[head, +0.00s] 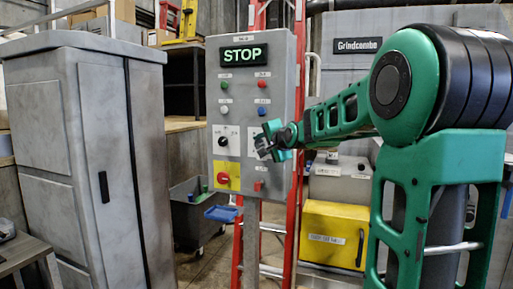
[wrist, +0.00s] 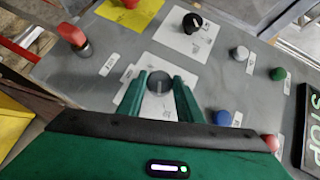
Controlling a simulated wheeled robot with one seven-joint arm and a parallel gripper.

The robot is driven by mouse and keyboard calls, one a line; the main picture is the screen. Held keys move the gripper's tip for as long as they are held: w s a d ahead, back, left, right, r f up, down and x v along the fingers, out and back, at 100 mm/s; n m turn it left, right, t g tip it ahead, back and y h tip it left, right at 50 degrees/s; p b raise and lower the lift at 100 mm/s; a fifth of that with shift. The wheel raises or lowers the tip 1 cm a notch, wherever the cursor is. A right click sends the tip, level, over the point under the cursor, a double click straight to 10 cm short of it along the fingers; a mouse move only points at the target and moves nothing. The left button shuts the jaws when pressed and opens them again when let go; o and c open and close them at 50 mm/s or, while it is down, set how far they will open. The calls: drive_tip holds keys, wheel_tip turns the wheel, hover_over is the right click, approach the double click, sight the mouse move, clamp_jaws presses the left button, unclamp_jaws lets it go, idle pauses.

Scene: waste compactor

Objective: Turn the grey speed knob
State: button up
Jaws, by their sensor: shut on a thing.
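The grey speed knob (wrist: 159,82) is a round dark-grey dial on a white plate on the control panel, between my fingertips in the wrist view. My gripper (wrist: 160,84) is shut on it, with one green finger on each side. In the head view my gripper (head: 268,146) is at the right side of the grey control panel (head: 236,183) and hides the knob. Part of the knob's white plate shows beside it.
A black knob (wrist: 192,22) on its own white plate is nearby. Blue (wrist: 222,117), white (wrist: 239,53) and green (wrist: 277,73) buttons and a red switch (wrist: 72,36) also stick out from the panel. A grey cabinet (head: 88,150) stands at the left.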

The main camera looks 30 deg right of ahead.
drive_tip(key=shift+d+f+m+t+h, duration=0.1)
drive_tip(key=shift+f+m+t+h, duration=0.1)
drive_tip(key=shift+m+t, duration=0.8)
drive_tip(key=shift+d+f+m+t+h, duration=0.1)
drive_tip(key=shift+f+m+t, duration=0.1)
drive_tip(key=shift+m+t, duration=0.75)
drive_tip(key=shift+f+m+t+h, duration=0.1)
drive_tip(key=shift+f+m+t, duration=0.1)
drive_tip(key=shift+m+t, duration=0.75)
drive_tip(key=shift+m, duration=0.3)
drive_tip(key=o, duration=1)
drive_tip(key=shift+a, duration=0.1)
drive_tip(key=shift+s, duration=0.1)
drive_tip(key=v, duration=1)
drive_tip(key=shift+s+a+f, duration=0.1)
drive_tip(key=shift+s+f, duration=0.05)
drive_tip(key=shift+s, duration=0.05)
